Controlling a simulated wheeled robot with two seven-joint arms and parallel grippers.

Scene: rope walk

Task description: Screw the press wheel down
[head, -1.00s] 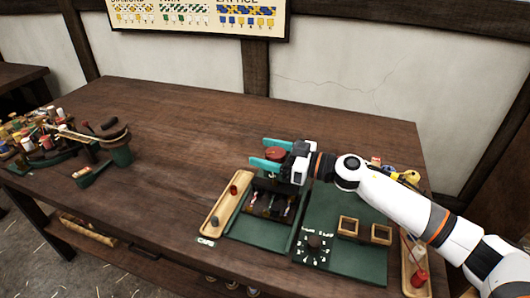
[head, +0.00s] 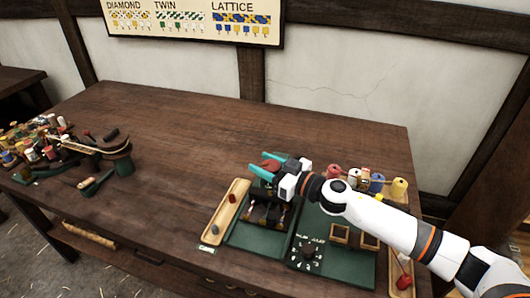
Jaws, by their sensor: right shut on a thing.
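The press (head: 268,214) stands on a green mat toward the right of the table, with a dark frame. Its red wheel (head: 270,165) is on top. My right gripper (head: 265,170) reaches in from the right with its teal fingers around the wheel, shut on it. The gripper and its fingers hide part of the wheel and the press top. My left gripper is not in view.
A wooden tray (head: 224,222) lies left of the press. Several spools (head: 375,183) stand behind my right arm. The table's middle is clear.

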